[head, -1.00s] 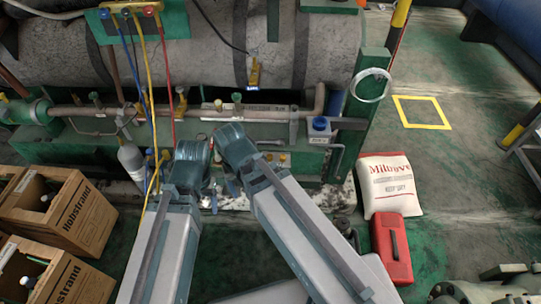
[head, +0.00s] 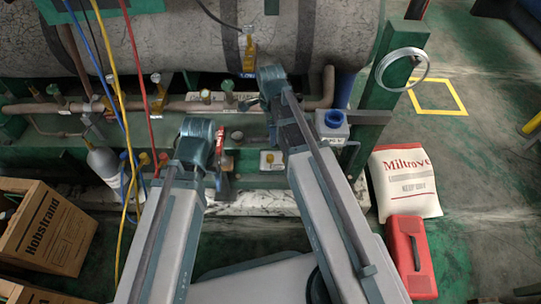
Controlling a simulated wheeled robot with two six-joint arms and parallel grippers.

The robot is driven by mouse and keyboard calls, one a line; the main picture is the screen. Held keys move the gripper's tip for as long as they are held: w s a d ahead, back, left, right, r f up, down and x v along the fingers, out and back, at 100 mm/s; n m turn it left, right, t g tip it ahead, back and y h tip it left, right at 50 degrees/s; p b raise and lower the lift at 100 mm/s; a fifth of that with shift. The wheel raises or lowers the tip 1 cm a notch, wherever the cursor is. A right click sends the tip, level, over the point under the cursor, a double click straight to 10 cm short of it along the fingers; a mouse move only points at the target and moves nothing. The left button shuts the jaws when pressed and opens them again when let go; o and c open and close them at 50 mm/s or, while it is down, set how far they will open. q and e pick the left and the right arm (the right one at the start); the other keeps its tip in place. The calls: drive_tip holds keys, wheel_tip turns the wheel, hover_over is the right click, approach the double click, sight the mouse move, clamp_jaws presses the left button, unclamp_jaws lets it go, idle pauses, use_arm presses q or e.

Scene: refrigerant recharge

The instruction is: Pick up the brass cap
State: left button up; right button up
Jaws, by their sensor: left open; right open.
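A small brass-coloured cap (head: 270,157) shows on a white square plate on the green ledge below the pipe, in the middle of the head view. I cannot tell for certain that it is the brass cap, as other small yellowish fittings are near. My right gripper (head: 262,116) is open, above the plate and in front of the pipe; its fingers are partly hidden by my wrist. My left gripper (head: 220,178) is open, low and left of the plate, beside a red-handled part (head: 220,140). Both look empty.
A pipe with valves (head: 180,105) runs below the large grey tank (head: 180,45). Yellow, blue and red hoses (head: 118,90) hang at left. A blue-topped box (head: 332,127), a white sack (head: 404,182) and a red case (head: 411,255) stand right. A cardboard box (head: 45,230) is left.

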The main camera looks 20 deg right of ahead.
drive_tip(key=b, duration=0.9)
hover_over(270, 156)
drive_tip(key=shift+s+f, duration=0.15)
drive_tip(key=shift+f, duration=2)
drive_tip(key=shift+s+f, duration=0.15)
drive_tip(key=shift+f, duration=2)
drive_tip(key=f+b, duration=0.5)
drive_tip(key=shift+w+f, duration=0.2)
drive_tip(key=shift+r, duration=0.1)
clamp_jaws()
